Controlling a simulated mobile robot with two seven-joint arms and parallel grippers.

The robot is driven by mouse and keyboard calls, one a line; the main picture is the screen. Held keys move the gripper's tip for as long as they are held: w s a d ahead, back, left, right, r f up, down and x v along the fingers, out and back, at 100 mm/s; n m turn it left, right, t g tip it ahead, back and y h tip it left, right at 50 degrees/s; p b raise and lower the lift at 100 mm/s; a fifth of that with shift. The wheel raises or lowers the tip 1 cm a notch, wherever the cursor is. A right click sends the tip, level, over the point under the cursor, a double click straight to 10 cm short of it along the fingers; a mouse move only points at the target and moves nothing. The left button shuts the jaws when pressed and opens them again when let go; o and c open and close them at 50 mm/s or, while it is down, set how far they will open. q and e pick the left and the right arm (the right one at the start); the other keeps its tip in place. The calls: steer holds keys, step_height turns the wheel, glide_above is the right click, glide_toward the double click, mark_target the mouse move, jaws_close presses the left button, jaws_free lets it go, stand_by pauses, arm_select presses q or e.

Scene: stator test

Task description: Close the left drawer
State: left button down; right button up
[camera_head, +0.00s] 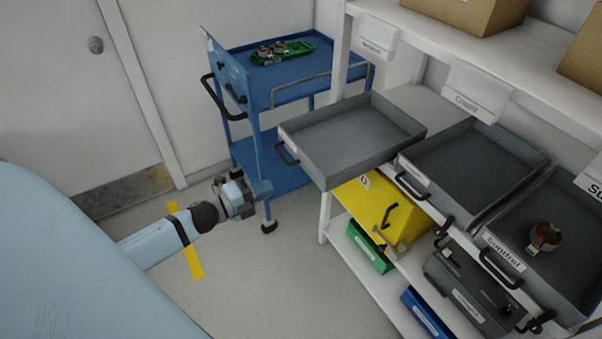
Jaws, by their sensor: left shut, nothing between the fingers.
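The left drawer (345,162) is an empty grey tray at the left end of the white shelf unit. It is pulled out and juts well past the shelf edge toward the blue cart. A dark handle (285,155) is on its front. My left gripper (264,189) is shut and empty, left of and below the drawer's front, apart from the handle in the picture. My right gripper is not in view.
Two more grey drawers stand to the right, a middle one (470,170) and one (510,225) holding a red part (544,236). A blue cart (290,92) with a green tray (297,54) stands behind my gripper. Yellow (372,207) and green (368,248) bins sit below. Floor is clear in front.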

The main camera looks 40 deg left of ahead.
mark_target(309, 168)
arm_select(q)
steer(key=p+x, duration=0.1)
steer(key=x, duration=0.8)
steer(key=shift+w+r, duration=0.15)
steer(key=shift+w, duration=0.15)
steer(key=shift+w+d, duration=0.15)
steer(key=shift+w, duration=0.45)
